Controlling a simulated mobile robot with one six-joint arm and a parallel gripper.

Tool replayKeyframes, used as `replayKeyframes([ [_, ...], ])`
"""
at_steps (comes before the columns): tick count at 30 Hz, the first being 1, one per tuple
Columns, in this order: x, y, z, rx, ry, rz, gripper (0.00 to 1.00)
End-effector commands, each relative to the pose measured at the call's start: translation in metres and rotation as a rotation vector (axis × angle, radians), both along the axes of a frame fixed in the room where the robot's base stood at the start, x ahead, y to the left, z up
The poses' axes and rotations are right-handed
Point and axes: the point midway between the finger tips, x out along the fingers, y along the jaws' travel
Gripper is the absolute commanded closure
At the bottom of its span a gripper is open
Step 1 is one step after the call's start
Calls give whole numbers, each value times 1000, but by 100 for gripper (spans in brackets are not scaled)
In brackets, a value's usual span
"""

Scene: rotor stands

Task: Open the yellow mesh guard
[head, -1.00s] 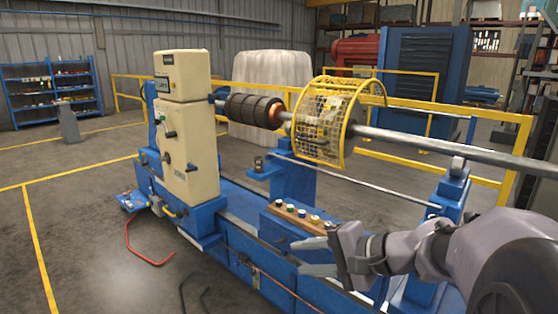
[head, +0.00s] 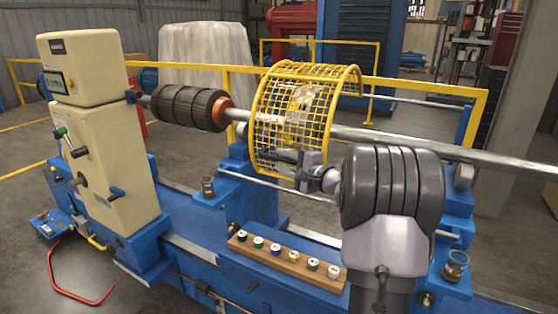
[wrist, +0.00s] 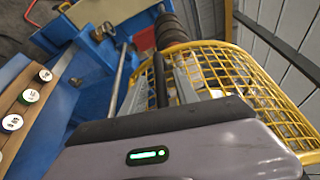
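The yellow mesh guard (head: 285,100) is a curved half-cylinder of mesh around the steel shaft. It covers the top and the side facing me, and its lower edge hangs below the shaft. My gripper (head: 287,162) is at the lower near edge of the guard, partly hidden by my own wrist. In the wrist view the mesh guard (wrist: 235,75) fills the right side. A dark bar (wrist: 160,80), seemingly the guard's handle, lies between the gripper's pale fingers (wrist: 165,92). The fingers look apart; contact with the bar is unclear.
The steel shaft (head: 400,140) runs right from the dark ribbed rotor (head: 190,107) by the cream cabinet (head: 105,150). A wooden strip (head: 285,262) with several labelled knobs sits below my arm. Yellow railing (head: 425,88) stands behind.

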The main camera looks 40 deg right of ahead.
Motion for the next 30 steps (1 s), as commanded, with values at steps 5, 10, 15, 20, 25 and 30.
replayKeyframes([
  [5,17,0,-1,0,0,0,64],
  [10,19,0,-1,0,0,0,64],
  [15,19,0,-1,0,0,0,76],
  [20,18,0,-1,0,0,0,100],
  [25,18,1,-1,0,0,0,100],
  [30,18,1,-1,0,0,1,100],
])
